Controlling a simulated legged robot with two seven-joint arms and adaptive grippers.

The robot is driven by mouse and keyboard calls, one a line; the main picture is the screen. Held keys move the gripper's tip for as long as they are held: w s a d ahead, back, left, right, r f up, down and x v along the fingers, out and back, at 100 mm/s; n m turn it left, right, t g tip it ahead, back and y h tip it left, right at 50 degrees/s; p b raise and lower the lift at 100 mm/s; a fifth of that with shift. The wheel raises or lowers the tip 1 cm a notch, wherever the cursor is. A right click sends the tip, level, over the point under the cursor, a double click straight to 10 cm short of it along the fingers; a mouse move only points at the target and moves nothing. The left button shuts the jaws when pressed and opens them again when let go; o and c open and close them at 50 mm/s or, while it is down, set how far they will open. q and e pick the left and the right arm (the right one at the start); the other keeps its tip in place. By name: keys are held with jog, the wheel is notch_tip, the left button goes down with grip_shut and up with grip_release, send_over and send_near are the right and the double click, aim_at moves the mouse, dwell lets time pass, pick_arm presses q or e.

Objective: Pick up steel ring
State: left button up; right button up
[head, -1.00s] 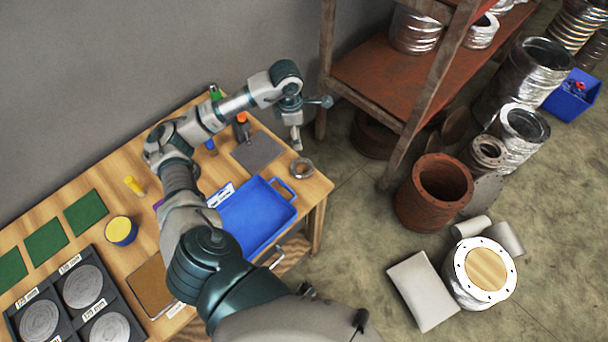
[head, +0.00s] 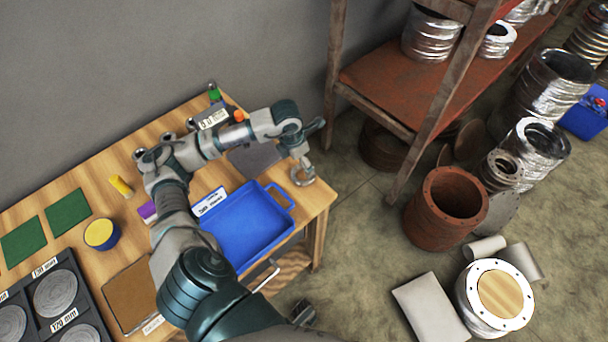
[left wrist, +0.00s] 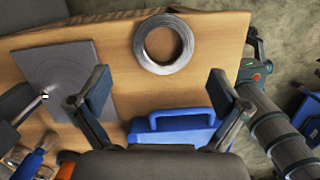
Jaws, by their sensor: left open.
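The steel ring (head: 303,173) lies flat near the right end of the wooden table in the head view. In the left wrist view the steel ring (left wrist: 163,43) shows whole, a grey ring with a round hole, ahead of the fingertips and roughly centred between them. My left gripper (head: 306,160) hangs right at the ring in the head view and partly covers it. In the left wrist view my left gripper (left wrist: 153,92) is open, its two fingers wide apart with nothing between them.
A blue tray (head: 247,226) with a handle lies beside the ring, and its handle also shows near the fingers in the left wrist view (left wrist: 172,122). A grey plate (left wrist: 66,75) lies left of the ring. A rusty shelf (head: 410,85) stands beyond the table.

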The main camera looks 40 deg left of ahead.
aim_at(304, 176)
pick_arm(q)
jog(key=f, duration=0.4)
jog(key=w+f, duration=0.1)
jog(key=f, duration=0.1)
jog(key=shift+d+b, duration=0.3)
jog(key=shift+b, duration=0.05)
jog(key=shift+r, duration=0.15)
jog(key=c, duration=1.6)
pick_arm(e)
notch_tip(304, 176, up, 2)
jog(key=shift+s, duration=0.1)
pick_arm(q)
jog(key=shift+o, duration=0.2)
jog(key=shift+r, duration=0.1)
